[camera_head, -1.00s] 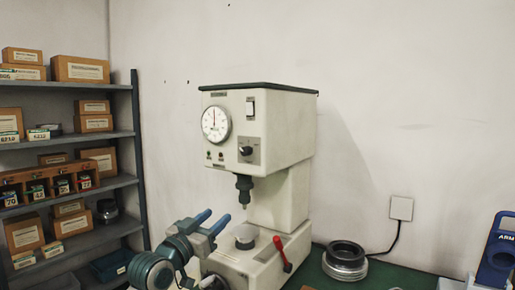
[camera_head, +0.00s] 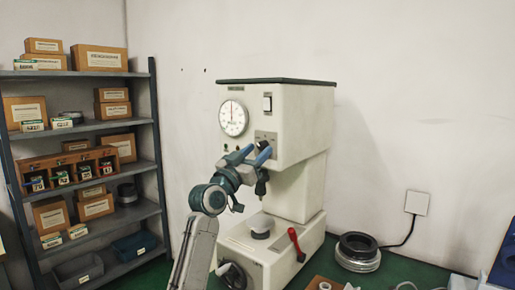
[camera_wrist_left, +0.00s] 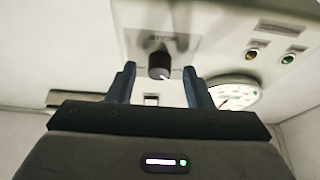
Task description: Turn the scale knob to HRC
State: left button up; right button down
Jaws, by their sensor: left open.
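The scale knob (camera_wrist_left: 160,66) is a black knob with a white mark on a grey plate (camera_wrist_left: 176,45) on the front of the cream hardness tester (camera_head: 290,130). In the wrist view the knob sits between the two blue fingers of my left gripper (camera_wrist_left: 168,85), a little beyond their tips, and I see clear gaps on both sides. The left gripper (camera_head: 251,153) is open and raised at the machine's front in the head view, where its fingers partly cover the knob and plate. The scale lettering is too small to read. My right gripper is not in view.
The round dial gauge (camera_head: 233,118) and small indicator lights (camera_wrist_left: 288,60) are beside the knob plate. The indenter and anvil (camera_head: 261,222) are below, with a red lever (camera_head: 296,245) at right. Black and metal rings (camera_head: 358,250) lie on the green bench. A shelf (camera_head: 150,165) stands left.

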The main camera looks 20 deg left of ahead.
pick_arm(q)
jog(key=shift+w+d+r, duration=0.1)
jog(key=shift+w+d, duration=0.05)
jog(key=shift+w, duration=0.25)
